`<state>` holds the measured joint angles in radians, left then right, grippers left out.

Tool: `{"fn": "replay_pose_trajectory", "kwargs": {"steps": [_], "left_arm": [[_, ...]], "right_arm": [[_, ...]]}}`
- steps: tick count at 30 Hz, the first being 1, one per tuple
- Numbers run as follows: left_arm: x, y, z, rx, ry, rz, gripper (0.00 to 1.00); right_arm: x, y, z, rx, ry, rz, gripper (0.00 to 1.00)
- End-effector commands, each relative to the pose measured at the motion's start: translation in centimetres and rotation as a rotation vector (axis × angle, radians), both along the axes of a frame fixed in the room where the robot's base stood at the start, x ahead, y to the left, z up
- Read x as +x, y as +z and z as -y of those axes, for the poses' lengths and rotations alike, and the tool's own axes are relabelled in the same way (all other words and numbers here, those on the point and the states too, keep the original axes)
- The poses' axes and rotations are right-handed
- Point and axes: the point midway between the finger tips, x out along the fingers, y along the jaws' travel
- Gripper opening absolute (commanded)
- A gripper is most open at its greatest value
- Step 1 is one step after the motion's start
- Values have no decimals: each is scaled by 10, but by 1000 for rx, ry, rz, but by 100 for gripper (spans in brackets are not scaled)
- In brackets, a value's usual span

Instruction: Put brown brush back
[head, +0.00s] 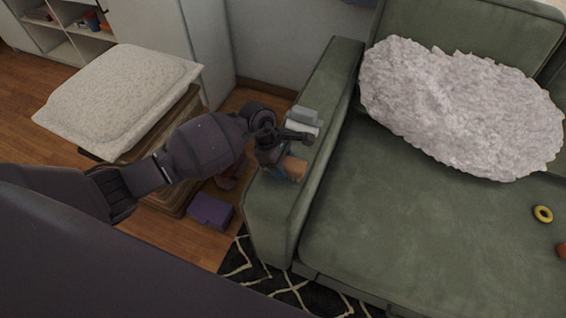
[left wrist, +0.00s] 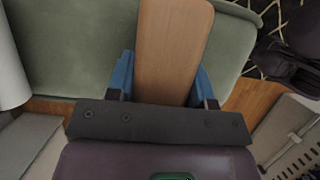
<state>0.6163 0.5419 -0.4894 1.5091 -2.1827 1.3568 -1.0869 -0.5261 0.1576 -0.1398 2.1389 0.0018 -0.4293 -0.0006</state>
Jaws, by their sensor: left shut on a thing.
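The brown brush (head: 295,167) shows as a small tan-brown piece at the end of my left arm in the head view. My left gripper (head: 281,163) is shut on it, over the green sofa's armrest (head: 318,95). In the left wrist view, the brush's flat wooden side (left wrist: 173,40) lies between the two blue fingers of my left gripper (left wrist: 163,80). Its bristles are not visible. I cannot tell whether the brush touches the armrest. My right gripper is not in view.
A fluffy pale cushion (head: 455,105) and a yellow ring (head: 543,214) lie on the sofa seat (head: 400,225). A wooden stand with a white cushion (head: 118,95) is at left. A purple box (head: 211,212) sits on the floor. Shelves (head: 75,30) stand behind.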

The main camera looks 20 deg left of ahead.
Motion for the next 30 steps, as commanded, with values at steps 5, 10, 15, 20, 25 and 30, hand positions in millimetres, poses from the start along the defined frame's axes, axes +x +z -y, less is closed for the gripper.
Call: {"fn": "replay_pose_trajectory", "kwargs": {"steps": [5, 10, 15, 20, 25, 30], "left_arm": [[0, -3, 0, 0, 0, 0, 26], [0, -3, 0, 0, 0, 0, 66], [0, -3, 0, 0, 0, 0, 73], [0, -2, 0, 0, 0, 0, 73], [1, 12, -4, 2, 0, 5, 73], [3, 42, -17, 4, 0, 9, 73]], "right_arm": [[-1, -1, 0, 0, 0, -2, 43], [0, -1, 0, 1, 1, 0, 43], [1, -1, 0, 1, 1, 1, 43], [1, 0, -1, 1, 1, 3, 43], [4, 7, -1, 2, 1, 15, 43], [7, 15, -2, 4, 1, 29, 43]]}}
